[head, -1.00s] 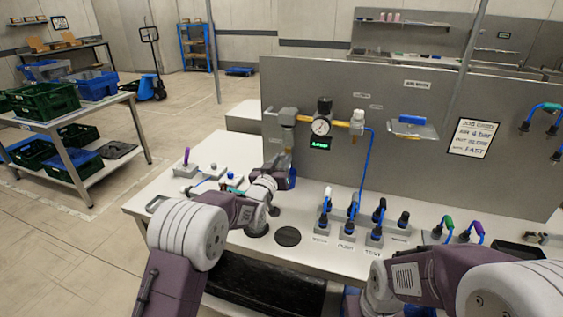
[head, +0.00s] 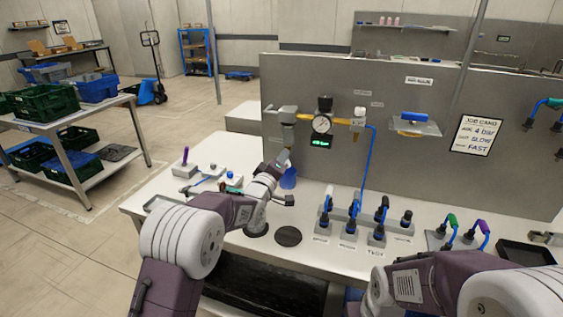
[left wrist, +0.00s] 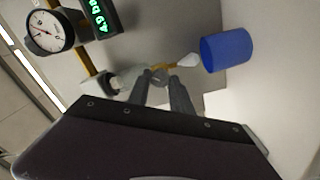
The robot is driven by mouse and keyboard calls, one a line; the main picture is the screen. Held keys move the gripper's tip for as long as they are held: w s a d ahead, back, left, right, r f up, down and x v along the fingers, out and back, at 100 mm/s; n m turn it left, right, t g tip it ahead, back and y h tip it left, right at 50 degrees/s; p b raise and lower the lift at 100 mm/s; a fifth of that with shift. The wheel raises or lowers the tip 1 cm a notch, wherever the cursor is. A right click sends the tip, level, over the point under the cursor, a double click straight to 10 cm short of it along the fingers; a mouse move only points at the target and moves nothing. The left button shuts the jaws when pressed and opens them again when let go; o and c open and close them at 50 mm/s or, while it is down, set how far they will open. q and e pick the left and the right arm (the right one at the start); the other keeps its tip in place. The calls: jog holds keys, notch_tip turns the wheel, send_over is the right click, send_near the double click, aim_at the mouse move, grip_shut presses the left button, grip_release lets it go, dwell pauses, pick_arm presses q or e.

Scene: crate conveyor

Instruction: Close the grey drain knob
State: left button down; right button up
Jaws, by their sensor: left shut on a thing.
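The grey drain knob (left wrist: 158,76) shows small in the left wrist view, between the tips of my left gripper (left wrist: 167,82). The fingers are shut on it and partly hide it. In the head view my left gripper (head: 284,156) reaches up to the underside of the left fitting (head: 287,115) on the panel; the knob itself is too small to make out there. A yellowish pipe and a pale nozzle (left wrist: 188,60) lie close by the fingers. My right gripper is out of view; only its arm shows at the lower right.
A blue cup (left wrist: 226,49) stands close below the gripper; it also shows in the head view (head: 288,179). A gauge (head: 322,124) and green display (head: 320,142) sit right of the fitting. Several valve levers (head: 352,212) stand on the bench to the right.

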pick_arm(q)
jog(key=shift+f+n, duration=0.1)
jog(key=shift+n, duration=4)
jog(key=c, duration=1.1)
grip_release()
jog(key=shift+c, duration=0.2)
jog(key=v, duration=0.9)
jog(key=shift+b, duration=0.45)
